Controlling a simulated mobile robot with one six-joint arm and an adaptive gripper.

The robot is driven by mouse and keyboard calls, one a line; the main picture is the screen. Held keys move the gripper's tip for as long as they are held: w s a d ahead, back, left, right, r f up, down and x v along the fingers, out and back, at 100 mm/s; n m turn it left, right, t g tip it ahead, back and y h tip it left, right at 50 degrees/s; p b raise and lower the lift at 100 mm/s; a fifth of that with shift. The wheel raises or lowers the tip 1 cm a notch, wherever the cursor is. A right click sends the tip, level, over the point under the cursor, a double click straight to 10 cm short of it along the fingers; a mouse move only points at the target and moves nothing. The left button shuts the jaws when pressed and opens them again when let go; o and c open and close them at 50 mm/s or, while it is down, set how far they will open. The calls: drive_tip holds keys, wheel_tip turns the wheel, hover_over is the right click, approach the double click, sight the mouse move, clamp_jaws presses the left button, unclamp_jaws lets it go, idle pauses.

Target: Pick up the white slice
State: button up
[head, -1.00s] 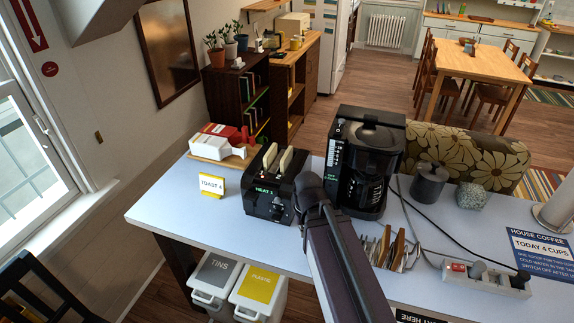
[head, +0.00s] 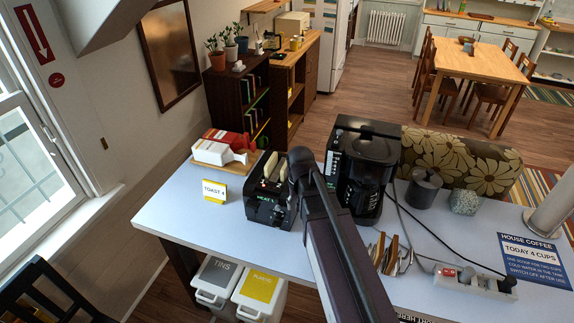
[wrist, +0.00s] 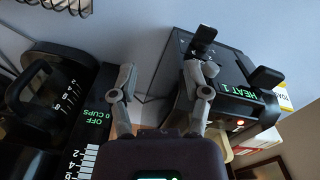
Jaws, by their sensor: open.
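Two pale slices stand in the slots of the black toaster (head: 266,207): a left slice (head: 271,165) and a right slice (head: 286,171). I cannot tell from their colour which is the white slice. In the wrist view the toaster (wrist: 232,80) is at the right, tilted, with its "HEAT 1" display. My gripper (wrist: 160,92) is open and empty between the toaster and the coffee maker. In the head view my arm's end overlaps the toaster's right side and hides the fingertips.
The coffee maker (head: 360,172) stands close right of the toaster. A "TOAST 4" sign (head: 214,191) and a board with a white-and-red packet (head: 222,146) are at the left. A rack of brown things (head: 388,252), a cable and a power strip (head: 474,280) lie right. The counter's left front is clear.

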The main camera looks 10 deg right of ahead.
drive_tip(key=w+r+m+p, duration=0.4)
drive_tip(key=w+r+p, duration=1)
drive_tip(key=w+r, duration=0.2)
drive_tip(key=shift+w, duration=1.2)
drive_tip(key=shift+d+f, duration=0.1)
drive_tip(key=shift+f, duration=0.05)
wheel_tip(320, 180, down, 8)
drive_tip(key=b, duration=0.8)
drive_tip(key=shift+f, duration=0.25)
drive_tip(key=shift+s+a+f+b, duration=0.1)
drive_tip(key=shift+f+b, duration=1.2)
drive_tip(key=shift+b, duration=0.05)
drive_tip(key=shift+s+a+f+b, duration=0.1)
drive_tip(key=shift+f+b, duration=1.2)
drive_tip(key=shift+b, duration=0.05)
